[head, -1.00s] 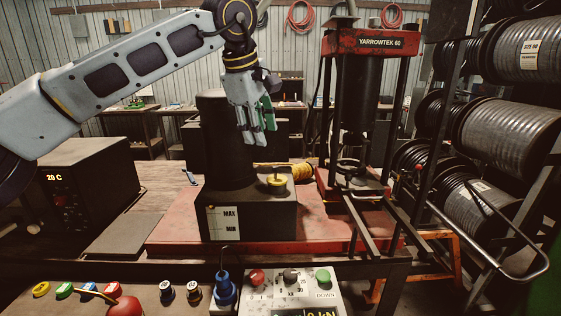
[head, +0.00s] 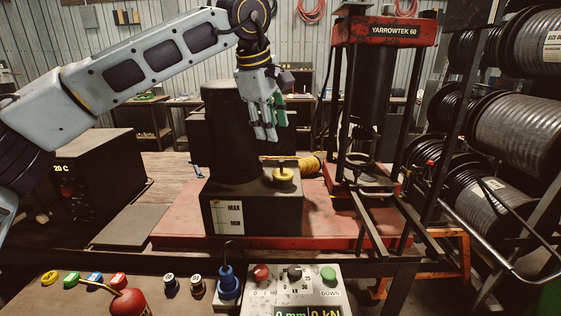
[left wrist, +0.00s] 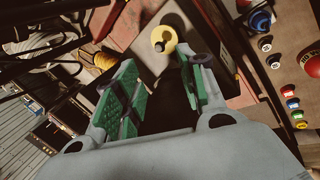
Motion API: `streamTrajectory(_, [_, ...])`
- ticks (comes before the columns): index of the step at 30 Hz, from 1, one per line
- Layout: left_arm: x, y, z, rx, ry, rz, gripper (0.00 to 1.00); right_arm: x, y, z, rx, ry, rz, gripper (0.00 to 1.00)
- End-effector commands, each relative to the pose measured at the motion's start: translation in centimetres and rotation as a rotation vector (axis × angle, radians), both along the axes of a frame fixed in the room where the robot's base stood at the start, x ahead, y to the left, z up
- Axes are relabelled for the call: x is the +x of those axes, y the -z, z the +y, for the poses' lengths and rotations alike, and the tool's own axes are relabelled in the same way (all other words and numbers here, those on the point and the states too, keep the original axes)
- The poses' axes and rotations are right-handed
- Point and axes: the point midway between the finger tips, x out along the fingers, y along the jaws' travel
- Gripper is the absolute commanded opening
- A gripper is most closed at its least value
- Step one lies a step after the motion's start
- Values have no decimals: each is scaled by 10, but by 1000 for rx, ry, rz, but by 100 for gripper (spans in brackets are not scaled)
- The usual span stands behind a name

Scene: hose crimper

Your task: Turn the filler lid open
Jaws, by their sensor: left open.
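The filler lid (head: 285,177) is a yellow round cap with a dark bar on top. It sits on the dark tank (head: 255,212) with the MAX/MIN gauge. My left gripper (head: 267,132) hangs fingers-down above the tank, a little up and left of the lid in the head view, and apart from it. In the left wrist view the green-padded fingers (left wrist: 155,80) are open with nothing between them. The lid (left wrist: 164,39) shows there just beyond the fingertips. My right gripper is not in view.
A black cylinder (head: 228,135) rises from the tank close to my left gripper. The red press (head: 383,35) stands to the right, with hose reels (head: 518,125) beyond. A control panel (head: 297,285) with buttons lies in front. A yellow coil (head: 310,166) lies behind the tank.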

Motion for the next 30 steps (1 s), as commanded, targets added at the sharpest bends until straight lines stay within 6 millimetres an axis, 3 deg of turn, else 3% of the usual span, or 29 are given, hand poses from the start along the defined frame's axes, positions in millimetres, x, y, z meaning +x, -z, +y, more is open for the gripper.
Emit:
streamTrajectory(21, [32, 86, -16, 1, 0, 3, 40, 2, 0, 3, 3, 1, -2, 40])
streamTrajectory(30, [41, 110, -21, 0, 0, 1, 40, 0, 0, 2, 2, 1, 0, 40])
